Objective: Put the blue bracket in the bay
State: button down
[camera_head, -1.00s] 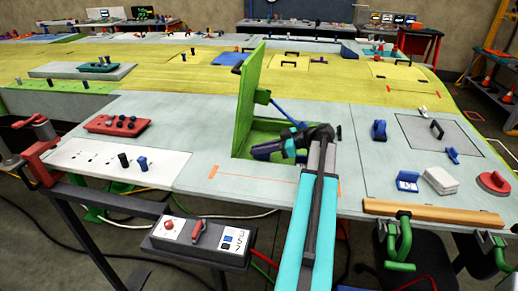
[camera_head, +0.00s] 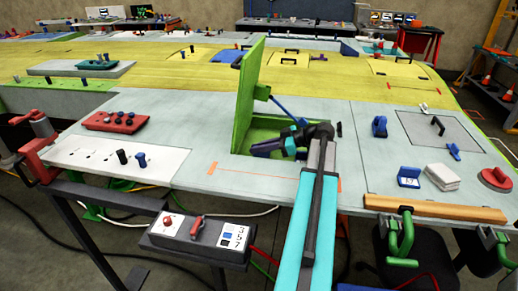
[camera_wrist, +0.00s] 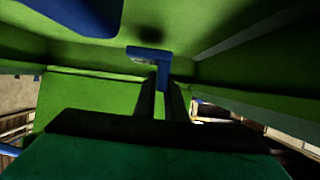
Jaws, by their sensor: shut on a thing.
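The bay (camera_head: 239,148) is a green-walled recess in the grey wing panel, and its green lid (camera_head: 250,90) stands open and upright at the left. My gripper (camera_head: 262,150) reaches down into the bay from the right, its tip partly hidden by the bay's edge and my wrist. In the wrist view my gripper (camera_wrist: 160,92) is shut on the blue bracket (camera_wrist: 148,53), an angled piece at the fingertips. Green bay walls surround it there. I cannot tell whether the bracket touches a wall. In the head view the bracket is not distinct.
A blue strut (camera_head: 285,110) runs between lid and bay. To the right are a blue clamp (camera_head: 379,126), a blue-and-white box (camera_head: 409,177), a white stack (camera_head: 441,176) and a red disc (camera_head: 494,177). A red tray (camera_head: 115,121) lies left. The panel in front of the bay is clear.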

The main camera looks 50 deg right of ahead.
jog(key=shift+f, duration=0.1)
jog(key=c, duration=1.8)
grip_release()
jog(key=shift+r, duration=0.2)
jog(key=shift+r+p, duration=0.45)
jog(key=shift+p, duration=0.4)
jog(key=b+v, duration=0.4)
jog(key=v, duration=0.8)
